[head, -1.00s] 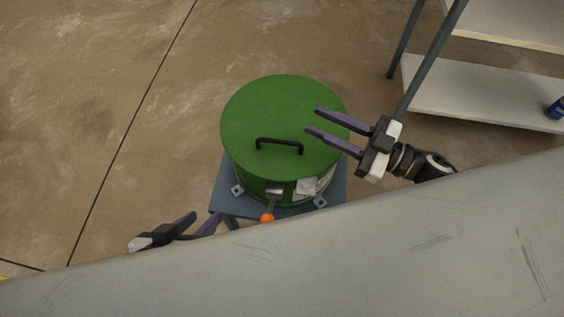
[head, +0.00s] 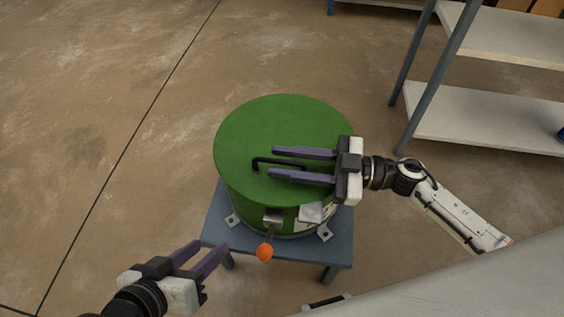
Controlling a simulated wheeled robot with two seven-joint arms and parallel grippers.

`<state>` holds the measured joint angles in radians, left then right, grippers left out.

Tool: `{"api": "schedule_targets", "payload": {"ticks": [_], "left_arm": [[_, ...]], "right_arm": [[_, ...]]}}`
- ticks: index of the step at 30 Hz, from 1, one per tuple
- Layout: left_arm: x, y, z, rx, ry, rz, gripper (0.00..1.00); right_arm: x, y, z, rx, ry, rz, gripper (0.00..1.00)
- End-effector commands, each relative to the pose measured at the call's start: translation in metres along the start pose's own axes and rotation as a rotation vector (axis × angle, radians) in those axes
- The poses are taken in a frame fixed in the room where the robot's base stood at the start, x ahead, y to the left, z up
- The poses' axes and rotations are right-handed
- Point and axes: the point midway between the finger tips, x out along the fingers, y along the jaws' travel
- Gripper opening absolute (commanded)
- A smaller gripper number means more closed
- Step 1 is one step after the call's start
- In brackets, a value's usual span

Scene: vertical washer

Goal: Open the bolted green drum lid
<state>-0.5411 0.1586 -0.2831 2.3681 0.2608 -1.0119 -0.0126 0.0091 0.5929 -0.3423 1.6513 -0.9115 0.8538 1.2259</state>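The green drum lid (head: 262,125) lies flat on top of the green drum (head: 245,199). A black bar handle (head: 258,161) stands on the lid. On the drum's front side is a metal latch (head: 273,215) with a lever ending in an orange knob (head: 265,252). My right gripper (head: 273,163) is open over the lid, its fingers pointing left. The handle's right part lies between or below the fingers; contact cannot be told. My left gripper (head: 211,249) is open and empty, in front and to the left of the drum, left of the orange knob.
The drum stands on a small blue-grey table (head: 218,226) with metal brackets around its foot. A shelf rack (head: 480,120) with grey posts stands at the right. A large grey surface (head: 480,285) fills the lower right corner. The floor at the left is clear.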

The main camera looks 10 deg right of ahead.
Motion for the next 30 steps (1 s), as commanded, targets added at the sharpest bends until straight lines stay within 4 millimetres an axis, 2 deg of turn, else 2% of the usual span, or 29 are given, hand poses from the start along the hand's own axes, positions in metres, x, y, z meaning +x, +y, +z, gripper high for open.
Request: {"api": "schedule_targets", "payload": {"ticks": [4, 12, 17, 25, 30], "left_arm": [[-0.0005, 0.0017, -0.0019, -0.003, 0.010, 0.007, 0.39], [-0.0014, 0.0021, -0.0031, -0.003, 0.013, 0.008, 0.39], [-0.0014, 0.0021, -0.0031, -0.003, 0.013, 0.007, 0.39], [-0.0019, 0.0021, -0.0035, -0.002, 0.012, 0.006, 0.39], [-0.0060, 0.0002, -0.0050, 0.007, -0.004, -0.009, 0.39]], "right_arm": [[0.0092, 0.0004, -0.0002, 0.000, 0.001, 0.002, 0.28], [0.0103, 0.0003, -0.0004, 0.000, 0.000, 0.002, 0.28], [0.0101, 0.0004, -0.0003, 0.000, 0.000, 0.002, 0.01], [0.0096, 0.0015, -0.0010, 0.000, -0.001, 0.003, 0.00], [0.0094, 0.0049, -0.0095, 0.018, -0.001, 0.004, 0.00]]}}
